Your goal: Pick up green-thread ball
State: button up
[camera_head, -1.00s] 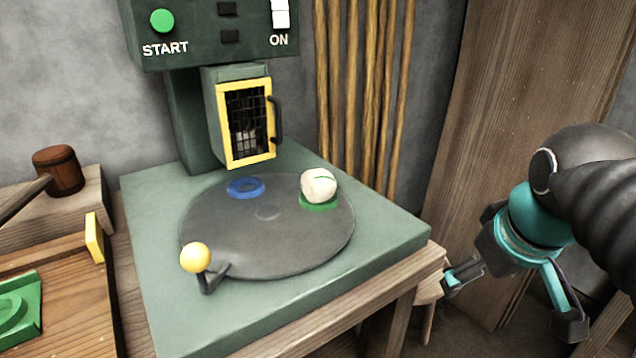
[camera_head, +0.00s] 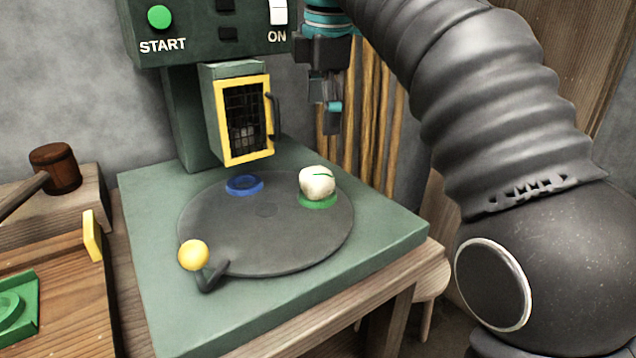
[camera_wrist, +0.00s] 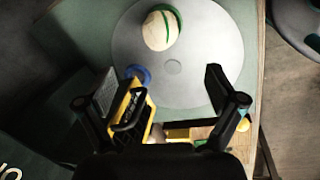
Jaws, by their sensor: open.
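The green-thread ball (camera_head: 317,182) is off-white with a thin green line across it. It rests in the green ring (camera_head: 318,202) on the right side of the round grey turntable (camera_head: 270,245). In the wrist view the ball (camera_wrist: 158,32) is at the top, beyond my fingertips, with a green band along its side. My gripper (camera_head: 331,112) hangs above and behind the ball, fingers downward. In the wrist view my gripper (camera_wrist: 155,95) is open, fingers wide apart, and apart from the ball.
An empty blue ring (camera_head: 244,185) lies on the turntable. A yellow-knobbed lever (camera_head: 193,255) stands at its front left. The machine's yellow-framed cage door (camera_head: 245,120) is close to my gripper's left. A mallet (camera_head: 56,168) and wooden tray (camera_head: 70,285) are at left.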

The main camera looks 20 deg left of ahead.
aim_at(319, 169)
jog(key=f+b, duration=0.1)
jog(key=f, duration=0.3)
jog(key=w+f+b, duration=0.1)
jog(key=f+b, duration=0.1)
jog(key=f, duration=0.3)
jog(key=w+a+f+b, duration=0.1)
jog(key=f+b, duration=0.1)
jog(key=f, duration=0.2)
jog(key=shift+w+a+f, duration=0.1)
jog(key=shift+f, duration=0.1)
jog(key=c, duration=1.3)
